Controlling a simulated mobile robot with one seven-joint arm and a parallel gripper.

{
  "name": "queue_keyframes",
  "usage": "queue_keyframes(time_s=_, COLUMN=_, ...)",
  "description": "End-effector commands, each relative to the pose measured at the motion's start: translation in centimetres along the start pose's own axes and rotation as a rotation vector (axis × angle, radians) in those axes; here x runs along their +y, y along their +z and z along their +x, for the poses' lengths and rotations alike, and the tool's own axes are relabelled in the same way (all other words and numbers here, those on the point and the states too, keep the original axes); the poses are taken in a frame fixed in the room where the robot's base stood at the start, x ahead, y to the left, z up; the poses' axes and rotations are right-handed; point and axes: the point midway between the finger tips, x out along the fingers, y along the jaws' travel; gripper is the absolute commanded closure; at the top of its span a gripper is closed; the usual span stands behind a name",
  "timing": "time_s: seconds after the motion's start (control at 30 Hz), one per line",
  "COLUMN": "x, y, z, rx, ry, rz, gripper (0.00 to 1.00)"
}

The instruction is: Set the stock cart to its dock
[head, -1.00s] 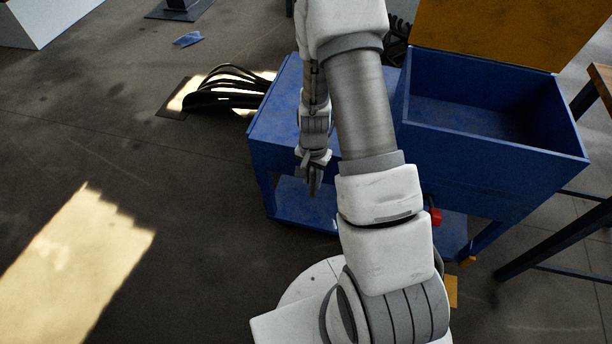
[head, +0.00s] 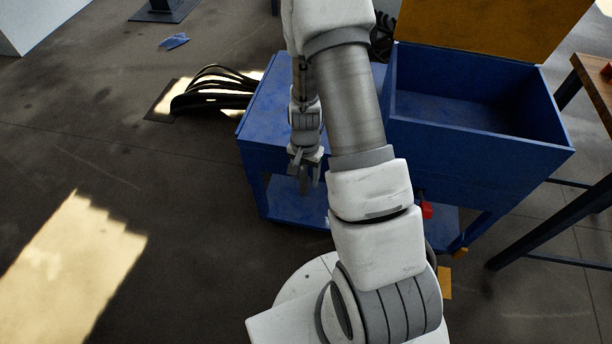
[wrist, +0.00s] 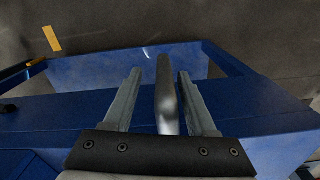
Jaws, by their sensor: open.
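The blue stock cart (head: 275,150) stands in front of me, with a flat top on the left, an open bin (head: 470,118) on the right and a lower shelf (head: 296,205). My gripper (head: 309,180) points down at the cart's near left side. In the wrist view my gripper (wrist: 160,73) is open. A rounded grey upright bar (wrist: 166,95) stands between its two fingers, with gaps on both sides. The cart's blue frame (wrist: 245,118) lies below and around it. The head view does not show the bar clearly.
An orange-yellow panel (head: 495,25) rises behind the bin. A wooden-topped table (head: 597,85) with dark legs stands at the right. Black cables (head: 215,88) bulge behind the cart's left side. A yellow floor mark (head: 444,283) lies by my base. Floor at the left is clear.

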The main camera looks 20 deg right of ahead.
Motion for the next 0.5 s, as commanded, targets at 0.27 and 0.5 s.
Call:
queue_keyframes(time_s=0.27, x=-0.1, y=-0.1, z=-6.2, rx=0.004, ry=-0.003, rz=0.000, gripper=0.43)
queue_keyframes(time_s=0.5, x=0.0, y=-0.1, z=-12.0, rx=0.003, ry=-0.002, rz=0.002, gripper=0.43)
